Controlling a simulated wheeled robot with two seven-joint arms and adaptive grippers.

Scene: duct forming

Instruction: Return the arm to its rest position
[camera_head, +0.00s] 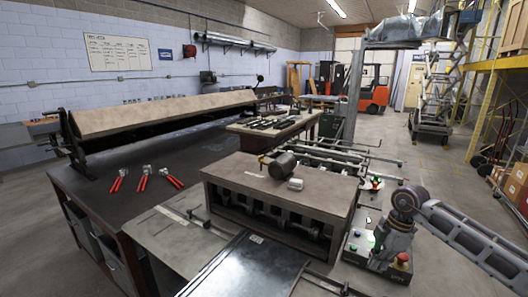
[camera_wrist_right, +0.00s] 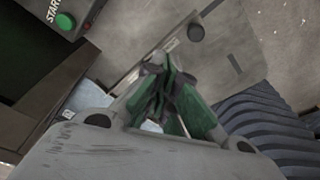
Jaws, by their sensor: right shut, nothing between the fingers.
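My right arm (camera_head: 470,232) comes in from the right edge in the head view and bends down at a dark joint. My right gripper (camera_head: 378,262) hangs over the control box at the front right of the grey forming machine (camera_head: 285,190). In the right wrist view its green-padded fingers (camera_wrist_right: 165,92) are together with nothing held between them. Whether the fingertips touch the box cannot be told. My left arm and gripper are not in view.
The control box has a red button (camera_head: 403,258); a green START button (camera_wrist_right: 65,20) shows in the wrist view. A dark bench (camera_head: 140,215) with several red-handled tools (camera_head: 143,183) stands left. A forklift (camera_head: 375,90) is behind; open floor (camera_head: 440,170) lies right.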

